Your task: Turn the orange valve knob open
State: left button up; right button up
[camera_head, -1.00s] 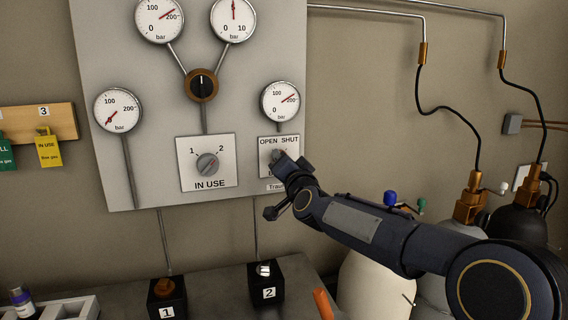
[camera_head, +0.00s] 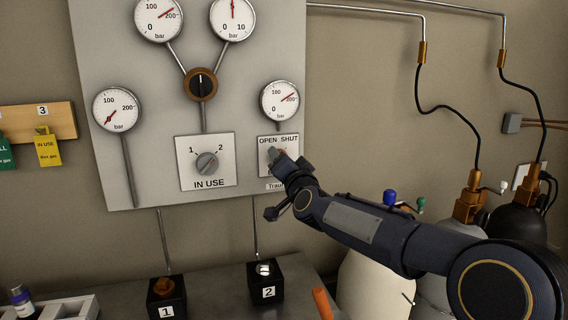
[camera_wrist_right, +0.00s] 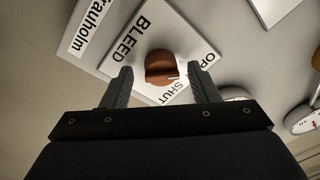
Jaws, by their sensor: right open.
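The orange valve knob (camera_wrist_right: 160,67) is on a white plate (camera_wrist_right: 182,42) lettered BLEED, OPEN and SHUT in the right wrist view. My right gripper (camera_wrist_right: 160,72) is open, with one fingertip on each side of the knob. A gap shows between the knob and the fingers; I cannot tell how deep the fingers reach. In the head view the right gripper (camera_head: 278,157) is at the OPEN/SHUT plate (camera_head: 267,141) and hides the knob there. My left gripper is not in view.
The grey panel (camera_head: 160,95) also carries several gauges, a brown knob (camera_head: 201,84) and a grey IN USE selector (camera_head: 207,163). Below stand black blocks marked 1 (camera_head: 167,298) and 2 (camera_head: 265,284). Gas cylinders (camera_head: 375,285) stand at the lower right.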

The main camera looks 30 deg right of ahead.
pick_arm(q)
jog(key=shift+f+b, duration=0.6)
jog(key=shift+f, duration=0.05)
pick_arm(e)
jog(key=r+v, duration=0.1)
jog(key=v, duration=0.6)
jog(key=shift+s+f, duration=0.3)
jog(key=shift+f, duration=0.2)
jog(key=shift+a, duration=0.1)
